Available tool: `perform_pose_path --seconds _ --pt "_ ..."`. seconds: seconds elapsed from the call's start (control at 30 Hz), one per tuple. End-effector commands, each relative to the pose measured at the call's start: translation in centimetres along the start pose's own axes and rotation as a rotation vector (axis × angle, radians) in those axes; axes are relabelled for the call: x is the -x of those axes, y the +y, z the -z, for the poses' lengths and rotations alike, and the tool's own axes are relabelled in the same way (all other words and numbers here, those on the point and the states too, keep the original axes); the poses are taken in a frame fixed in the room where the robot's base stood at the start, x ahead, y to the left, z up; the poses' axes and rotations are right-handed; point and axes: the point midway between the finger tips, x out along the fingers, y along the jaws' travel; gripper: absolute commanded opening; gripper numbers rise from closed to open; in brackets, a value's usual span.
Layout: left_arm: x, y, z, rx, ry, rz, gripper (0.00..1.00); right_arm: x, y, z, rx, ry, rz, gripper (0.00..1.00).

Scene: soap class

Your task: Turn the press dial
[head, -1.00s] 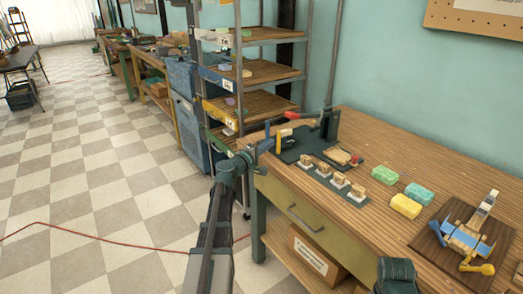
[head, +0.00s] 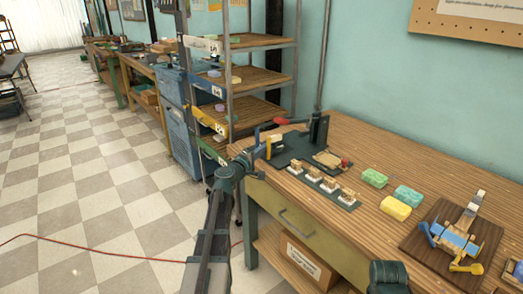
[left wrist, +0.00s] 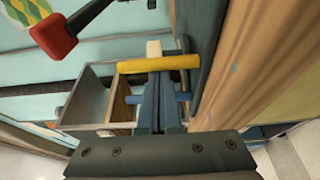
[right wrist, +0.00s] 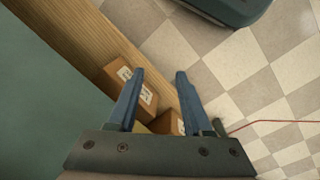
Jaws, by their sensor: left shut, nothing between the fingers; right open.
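The press (head: 319,131) stands at the far left of the workbench, with a dark upright and a red-ended lever (head: 281,121). The red end also shows in the left wrist view (left wrist: 55,35). A yellow peg (head: 268,148) and a blue peg (head: 260,130) are at its near left side; I cannot tell the dial's face apart. My left gripper (left wrist: 157,85) is shut and empty, its tips right at the yellow peg (left wrist: 158,63); contact is unclear. My right gripper (right wrist: 156,75) is open and empty, low beside the bench front.
Several small stamps stand on a dark strip (head: 321,184). Green (head: 375,178), teal (head: 408,195) and yellow (head: 396,208) soaps lie to the right. A wooden board (head: 420,240) carries a blue and yellow device. A shelf rack (head: 262,80) stands behind, left of the press.

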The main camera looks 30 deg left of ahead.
Motion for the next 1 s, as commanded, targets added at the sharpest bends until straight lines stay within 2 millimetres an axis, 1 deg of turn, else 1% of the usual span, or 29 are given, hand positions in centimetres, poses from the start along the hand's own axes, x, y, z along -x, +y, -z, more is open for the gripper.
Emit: perform_pose_path --seconds 0.37,0.67,1.0 --pt "0.1 0.0 -0.6 0.0 0.071 0.0 0.0 0.0 0.0 0.0 0.0 0.0 0.0 0.5" --pt "0.0 0.0 -1.6 0.0 0.201 0.0 0.0 0.0 0.0 0.0 0.0 0.0 0.0 0.5" --pt "-1.0 0.0 -3.8 0.0 0.198 0.0 0.0 0.0 0.0 0.0 0.0 0.0 0.0 0.5"
